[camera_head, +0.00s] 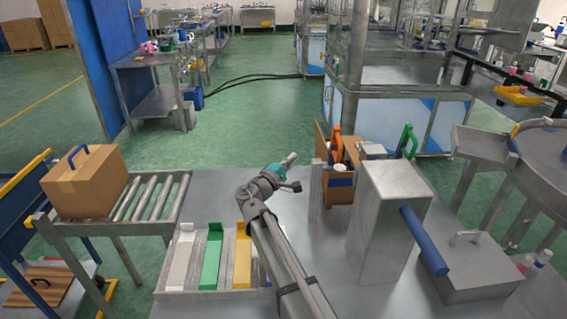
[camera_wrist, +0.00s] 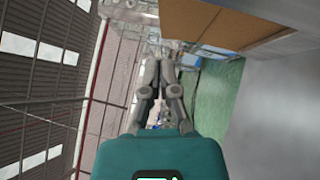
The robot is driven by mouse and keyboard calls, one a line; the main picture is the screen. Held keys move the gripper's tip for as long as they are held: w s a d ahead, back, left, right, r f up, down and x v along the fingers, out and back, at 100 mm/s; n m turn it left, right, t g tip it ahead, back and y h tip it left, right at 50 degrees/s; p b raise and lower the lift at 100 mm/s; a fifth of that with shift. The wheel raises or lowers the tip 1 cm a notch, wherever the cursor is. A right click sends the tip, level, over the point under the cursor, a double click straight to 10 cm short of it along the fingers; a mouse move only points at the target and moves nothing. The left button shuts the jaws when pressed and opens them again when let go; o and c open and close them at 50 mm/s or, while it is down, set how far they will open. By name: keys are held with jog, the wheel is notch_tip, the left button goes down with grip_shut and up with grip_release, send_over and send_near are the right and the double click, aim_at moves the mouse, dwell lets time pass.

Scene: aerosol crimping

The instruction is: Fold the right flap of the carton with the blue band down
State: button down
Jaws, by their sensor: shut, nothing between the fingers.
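An open brown carton (camera_head: 338,192) stands on the metal bench, partly hidden behind a grey block. A brown flap (camera_head: 320,142) stands up at its left side. Orange and blue handle-like parts and a white round item show at its top. In the wrist view the shut fingers (camera_wrist: 160,62) point into open space, and a brown cardboard panel (camera_wrist: 215,20) shows at the upper right.
A tall grey metal block with a blue bar (camera_head: 425,242) stands right of the carton. A green handle (camera_head: 407,140) rises behind it. A closed box (camera_head: 88,182) sits on the roller conveyor (camera_head: 150,197). White, green and yellow trays (camera_head: 211,258) lie left of my arm.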

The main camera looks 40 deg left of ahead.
aim_at(323, 138)
jog(key=shift+w+d+r+p, duration=0.35)
jog(key=shift+w+d, duration=0.2)
jog(key=shift+w, duration=0.65)
jog(key=shift+w+d+r+p, duration=0.3)
jog(key=shift+w+d, duration=0.2)
jog(key=shift+w, duration=0.65)
jog(key=shift+w+d+r+p, duration=0.3)
jog(key=shift+w+d, duration=0.25)
jog(key=shift+w, duration=0.65)
jog(key=shift+r, duration=0.1)
